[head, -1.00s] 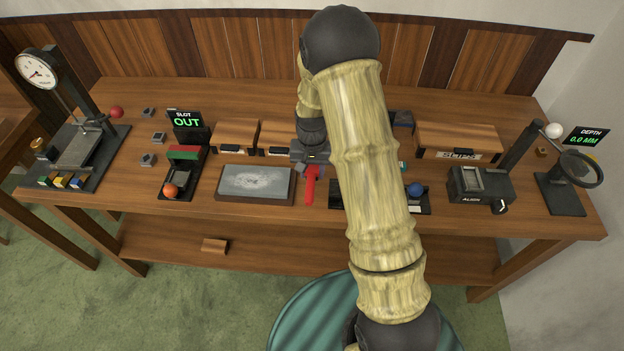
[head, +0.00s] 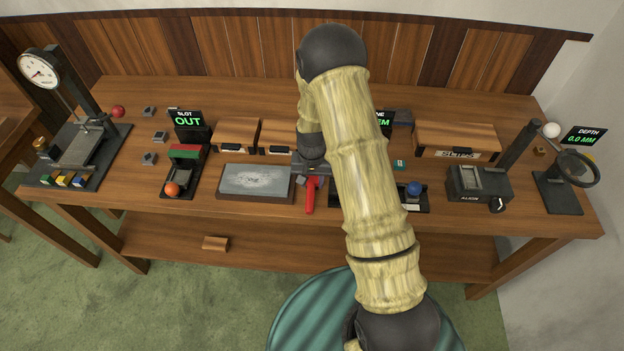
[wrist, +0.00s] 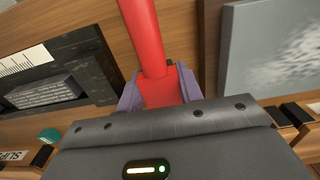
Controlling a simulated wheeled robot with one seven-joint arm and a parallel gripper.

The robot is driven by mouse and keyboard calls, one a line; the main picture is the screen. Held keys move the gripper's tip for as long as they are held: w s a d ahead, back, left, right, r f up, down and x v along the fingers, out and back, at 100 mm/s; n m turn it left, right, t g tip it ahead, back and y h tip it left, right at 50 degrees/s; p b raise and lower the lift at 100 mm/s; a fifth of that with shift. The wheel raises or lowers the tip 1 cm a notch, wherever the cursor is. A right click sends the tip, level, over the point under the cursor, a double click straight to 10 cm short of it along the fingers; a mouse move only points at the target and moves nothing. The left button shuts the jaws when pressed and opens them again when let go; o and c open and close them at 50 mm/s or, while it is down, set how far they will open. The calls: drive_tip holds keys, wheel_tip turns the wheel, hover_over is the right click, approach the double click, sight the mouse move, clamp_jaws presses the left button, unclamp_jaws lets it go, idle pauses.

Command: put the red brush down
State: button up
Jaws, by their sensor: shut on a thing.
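The red brush (head: 310,196) is at the middle of the workbench, just right of the grey stone slab. My gripper (head: 312,177) is shut on it and points down. In the wrist view the red brush (wrist: 146,38) runs up from between the two purple-grey fingers of my gripper (wrist: 160,92). Its handle shows in the head view, but my gripper hides the other end. I cannot tell whether the brush touches the bench top.
The grey slab (head: 256,182) lies close on the left. A black tray (head: 418,203) with a blue ball (head: 414,188) is on the right, partly behind my arm. Drawer boxes (head: 236,135) stand behind. A narrow strip of bare wood surrounds the brush.

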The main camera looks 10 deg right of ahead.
sight(312, 178)
drive_tip(key=shift+f, duration=0.15)
drive_tip(key=o, duration=1)
drive_tip(key=shift+c, duration=0.2)
wheel_tip(312, 178, up, 12)
drive_tip(key=b, duration=0.2)
drive_tip(key=shift+r, duration=0.2)
